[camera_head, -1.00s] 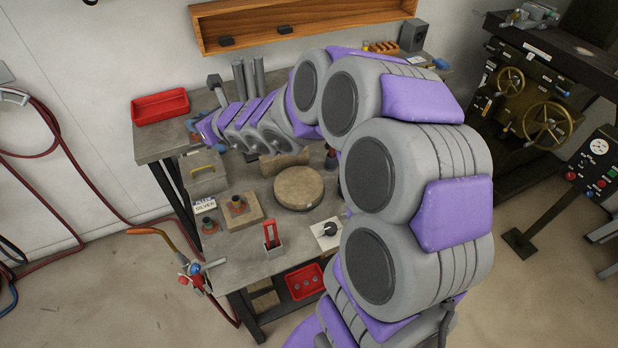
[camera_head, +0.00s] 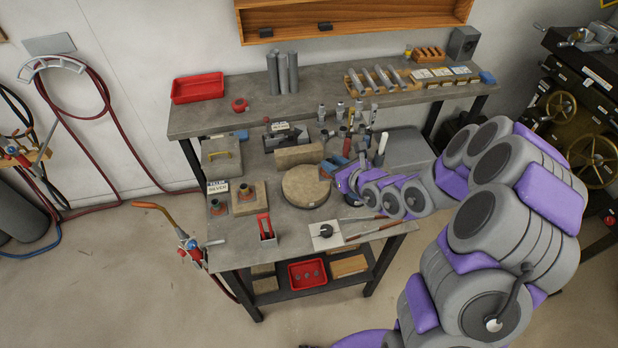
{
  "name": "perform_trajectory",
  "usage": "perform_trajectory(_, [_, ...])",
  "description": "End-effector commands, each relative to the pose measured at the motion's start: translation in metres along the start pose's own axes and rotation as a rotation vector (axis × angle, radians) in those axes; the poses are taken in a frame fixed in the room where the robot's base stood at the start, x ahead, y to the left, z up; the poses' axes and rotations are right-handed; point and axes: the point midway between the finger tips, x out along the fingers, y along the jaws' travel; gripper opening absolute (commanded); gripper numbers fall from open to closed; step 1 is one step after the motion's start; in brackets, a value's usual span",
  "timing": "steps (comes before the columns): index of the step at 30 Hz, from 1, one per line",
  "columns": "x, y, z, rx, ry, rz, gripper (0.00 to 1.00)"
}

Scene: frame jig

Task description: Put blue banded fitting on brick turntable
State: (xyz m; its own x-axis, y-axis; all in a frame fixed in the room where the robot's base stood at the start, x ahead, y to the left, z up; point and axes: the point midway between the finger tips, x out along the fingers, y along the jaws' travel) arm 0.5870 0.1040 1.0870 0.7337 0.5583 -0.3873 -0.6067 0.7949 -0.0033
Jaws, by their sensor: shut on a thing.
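The brick turntable (camera_head: 306,188) is a round tan disc in the middle of the bench, with nothing on it. My gripper (camera_head: 349,187) is low at the right of the disc, apart from its top. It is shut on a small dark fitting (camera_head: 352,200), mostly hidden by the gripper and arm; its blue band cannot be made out. Two other dark fittings with reddish bases stand at the left: one (camera_head: 216,207) by the label card, one (camera_head: 246,191) on a tan block.
A tan brick (camera_head: 299,156) and upright tools (camera_head: 340,130) stand behind the turntable. A red clamp-like piece (camera_head: 265,227) and a white plate with a black knob (camera_head: 326,234) are in front. Two rods (camera_head: 368,229) lie at the front right. A grey box (camera_head: 221,157) is at left.

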Motion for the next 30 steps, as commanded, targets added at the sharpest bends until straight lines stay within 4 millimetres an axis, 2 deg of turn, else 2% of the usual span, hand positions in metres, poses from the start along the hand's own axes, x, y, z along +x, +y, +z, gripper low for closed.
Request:
perform_trajectory(3, [0.005,0.025,-0.025,-0.006,0.003,0.057,0.00])
perform_trajectory(9, [0.006,0.065,-0.062,-0.025,-0.004,0.121,0.00])
perform_trajectory(16, [0.007,0.101,-0.086,-0.045,-0.007,0.143,0.00])
perform_trajectory(22, [0.011,0.111,-0.094,-0.054,-0.005,0.142,0.00])
perform_trajectory(30, [0.020,0.097,-0.098,-0.058,-0.005,0.130,0.00])
